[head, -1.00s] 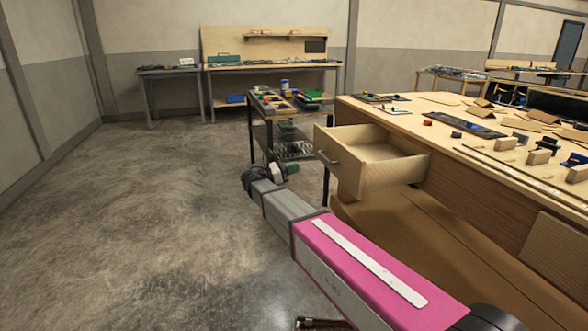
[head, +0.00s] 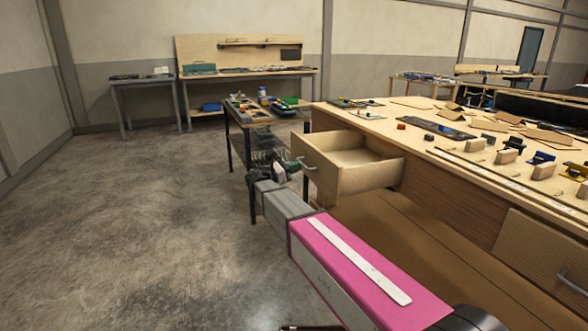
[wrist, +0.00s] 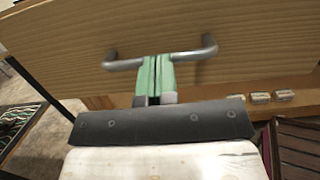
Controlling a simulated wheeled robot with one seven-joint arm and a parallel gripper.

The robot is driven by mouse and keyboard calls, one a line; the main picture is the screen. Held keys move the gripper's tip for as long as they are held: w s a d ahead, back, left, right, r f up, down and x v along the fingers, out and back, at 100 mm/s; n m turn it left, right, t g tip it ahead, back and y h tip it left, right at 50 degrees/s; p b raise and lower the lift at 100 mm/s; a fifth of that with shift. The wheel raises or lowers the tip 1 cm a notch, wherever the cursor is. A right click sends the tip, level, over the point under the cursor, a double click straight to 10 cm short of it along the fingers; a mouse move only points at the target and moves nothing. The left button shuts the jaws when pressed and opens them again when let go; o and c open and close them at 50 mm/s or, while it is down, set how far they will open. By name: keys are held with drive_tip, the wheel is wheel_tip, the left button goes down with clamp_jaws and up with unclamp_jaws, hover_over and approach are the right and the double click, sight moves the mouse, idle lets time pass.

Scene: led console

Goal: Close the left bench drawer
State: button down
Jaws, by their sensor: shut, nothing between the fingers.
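The left bench drawer (head: 352,172) is pulled out from the wooden workbench (head: 440,180) and is empty inside. Its front, with a grey bar handle (head: 307,163), faces left in the head view. In the wrist view the drawer front (wrist: 70,35) fills the top, and the handle (wrist: 205,48) spans the middle. My gripper (wrist: 158,62) has its green fingers together, pointing at the drawer front at the handle's middle. I cannot tell whether they touch it. In the head view the gripper (head: 279,172) is beside the drawer front, its tips partly hard to make out.
A second, closed drawer (head: 545,262) is at the right of the bench. A dark cart (head: 245,118) with small parts stands just behind the open drawer. Blocks and panels lie on the bench top. The concrete floor (head: 130,220) at left is clear.

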drive_tip(key=f+x, duration=0.1)
drive_tip(key=x, duration=0.8)
drive_tip(key=f+x, duration=0.2)
drive_tip(key=x, duration=0.8)
drive_tip(key=d+f+x, duration=0.1)
drive_tip(key=f+x, duration=0.1)
drive_tip(key=x, duration=0.8)
drive_tip(key=shift+w+f, duration=0.15)
drive_tip(key=shift+f, duration=0.1)
